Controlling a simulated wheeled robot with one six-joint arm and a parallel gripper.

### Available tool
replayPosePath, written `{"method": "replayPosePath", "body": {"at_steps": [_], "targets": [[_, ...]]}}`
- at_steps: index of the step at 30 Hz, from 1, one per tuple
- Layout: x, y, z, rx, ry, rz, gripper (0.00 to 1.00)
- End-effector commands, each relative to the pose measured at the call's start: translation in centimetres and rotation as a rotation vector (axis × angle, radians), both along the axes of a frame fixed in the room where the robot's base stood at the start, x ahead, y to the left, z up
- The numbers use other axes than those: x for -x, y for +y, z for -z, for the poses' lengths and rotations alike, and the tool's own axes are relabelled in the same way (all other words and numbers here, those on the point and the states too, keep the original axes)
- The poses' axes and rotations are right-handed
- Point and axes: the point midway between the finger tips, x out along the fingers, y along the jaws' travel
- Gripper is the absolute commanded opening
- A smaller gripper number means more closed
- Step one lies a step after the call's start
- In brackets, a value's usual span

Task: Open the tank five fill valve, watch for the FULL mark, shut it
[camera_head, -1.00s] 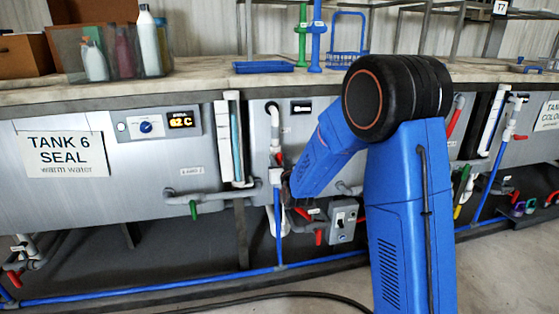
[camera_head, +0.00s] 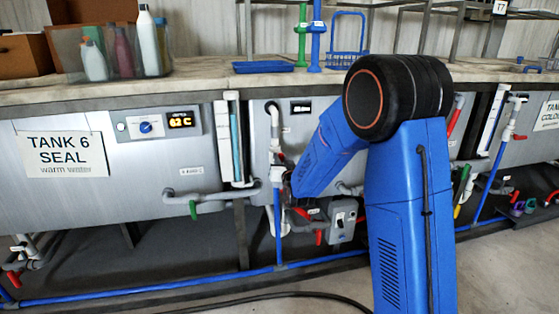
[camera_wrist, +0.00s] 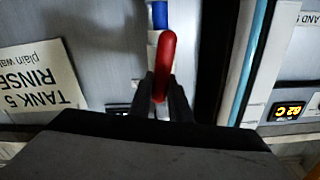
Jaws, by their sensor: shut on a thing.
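A red valve handle (camera_wrist: 166,55) stands between the two dark fingers of my gripper (camera_wrist: 160,82) in the wrist view. My gripper is shut on it. The wrist view is upside down, with the TANK 5 RINSE sign (camera_wrist: 40,80) at left. Behind the handle is a white fitting with a blue pipe (camera_wrist: 160,14). In the head view my arm hides most of the tank five front and the gripped handle. A sight tube (camera_head: 237,140) with a bluish column stands between the tanks; it also shows in the wrist view (camera_wrist: 250,62). No FULL mark is readable.
Tank 6 (camera_head: 90,200) is at left with a lit display (camera_head: 181,119). A grey switch box (camera_head: 342,220), red and green handles and a blue floor-level pipe (camera_head: 130,292) lie low around my arm. A hose (camera_head: 330,296) lies on the floor. The front floor is otherwise clear.

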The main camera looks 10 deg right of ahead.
Motion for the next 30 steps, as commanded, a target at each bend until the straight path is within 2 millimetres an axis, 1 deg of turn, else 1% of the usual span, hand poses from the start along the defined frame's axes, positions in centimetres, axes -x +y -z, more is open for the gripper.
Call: {"method": "replayPosePath", "body": {"at_steps": [18,30], "targets": [[0.0,-1.3,0.7,-0.575,0.0,0.001,0.0],[0.0,-1.9,1.5,-0.954,0.0,0.001,0.0]]}}
